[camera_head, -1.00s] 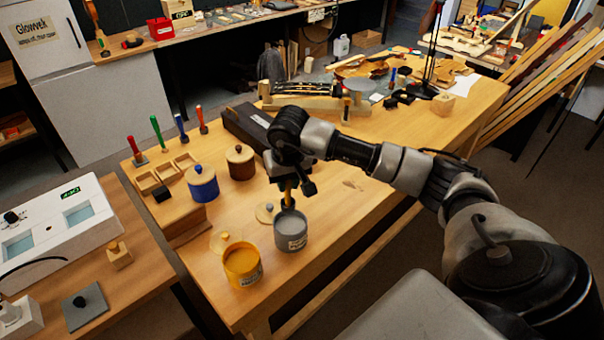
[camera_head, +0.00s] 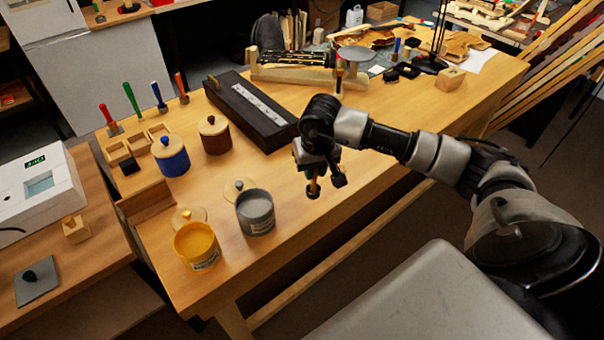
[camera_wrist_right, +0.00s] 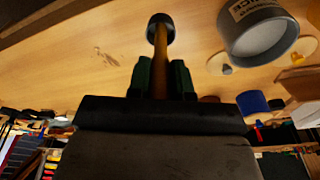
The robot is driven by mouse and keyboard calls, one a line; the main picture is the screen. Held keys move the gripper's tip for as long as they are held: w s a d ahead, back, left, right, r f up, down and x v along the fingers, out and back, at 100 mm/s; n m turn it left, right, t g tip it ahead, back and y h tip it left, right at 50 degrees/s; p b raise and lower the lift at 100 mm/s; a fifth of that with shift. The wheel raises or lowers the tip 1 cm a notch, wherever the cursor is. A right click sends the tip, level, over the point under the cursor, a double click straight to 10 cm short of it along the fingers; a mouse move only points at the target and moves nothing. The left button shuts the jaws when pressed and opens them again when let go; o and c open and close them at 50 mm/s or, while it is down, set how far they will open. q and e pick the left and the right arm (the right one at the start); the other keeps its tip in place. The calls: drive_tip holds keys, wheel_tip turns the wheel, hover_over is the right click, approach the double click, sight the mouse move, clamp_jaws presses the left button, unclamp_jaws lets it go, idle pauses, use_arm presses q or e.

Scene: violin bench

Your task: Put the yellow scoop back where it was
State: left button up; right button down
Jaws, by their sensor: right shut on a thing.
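My right gripper (camera_head: 322,168) is shut on the yellow scoop (camera_head: 313,187), which hangs below the fingers over the bench, right of the grey pot (camera_head: 255,212). In the right wrist view the scoop's yellow-brown shaft (camera_wrist_right: 160,50) runs out from between the fingers (camera_wrist_right: 161,80) to a dark, round end. The grey pot is open, and its grey content shows in both views. My left gripper is out of view.
An open yellow pot (camera_head: 196,246) stands left of the grey pot, with lids behind both. Lidded blue (camera_head: 171,158) and brown (camera_head: 214,136) pots stand behind. A long dark box (camera_head: 250,112) lies behind my gripper. The bench right of the grey pot is clear.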

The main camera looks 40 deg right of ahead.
drive_tip(key=w+f, duration=0.1)
drive_tip(key=f, duration=0.1)
drive_tip(key=w+f+p, duration=0.1)
drive_tip(key=f, duration=0.1)
drive_tip(key=w+a+f+p, duration=0.1)
drive_tip(key=w+f, duration=0.1)
drive_tip(key=shift+f, duration=0.15)
drive_tip(key=shift+f+b, duration=0.3)
drive_tip(key=c, duration=1)
unclamp_jaws()
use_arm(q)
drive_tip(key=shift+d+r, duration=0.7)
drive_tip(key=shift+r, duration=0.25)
use_arm(e)
drive_tip(key=shift+r, duration=0.1)
